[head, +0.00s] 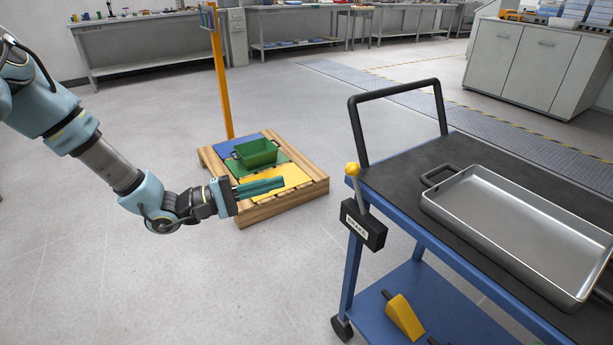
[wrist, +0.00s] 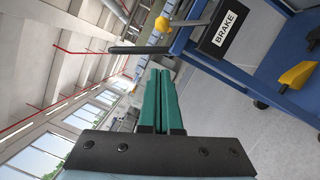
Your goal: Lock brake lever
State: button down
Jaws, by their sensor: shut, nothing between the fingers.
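The brake lever (head: 356,188) has a yellow ball knob on a short metal rod. It rises from a black box labelled BRAKE (head: 363,224) on the near left corner of the blue cart (head: 412,235). The rod leans a little up and left in the head view. In the wrist view the yellow knob (wrist: 162,24) and the BRAKE box (wrist: 222,30) show at the top. My gripper (head: 283,184) is left of the lever, apart from it, its green fingers pointing right towards it. The fingers (wrist: 167,73) are shut and empty.
A metal tray (head: 530,235) lies on the cart top, and a black handle (head: 352,125) rises at its end. A yellow wedge (head: 404,316) is on the lower shelf. A wooden pallet (head: 318,190) with a green crate (head: 256,153) stands behind my gripper. Floor left is clear.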

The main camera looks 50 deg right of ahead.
aim_at(358, 189)
jog(key=s+a+r+p+x, duration=0.1)
jog(key=s+p+x, duration=0.1)
jog(key=x, duration=1)
jog(key=shift+s, duration=0.15)
jog(key=shift+a, duration=0.15)
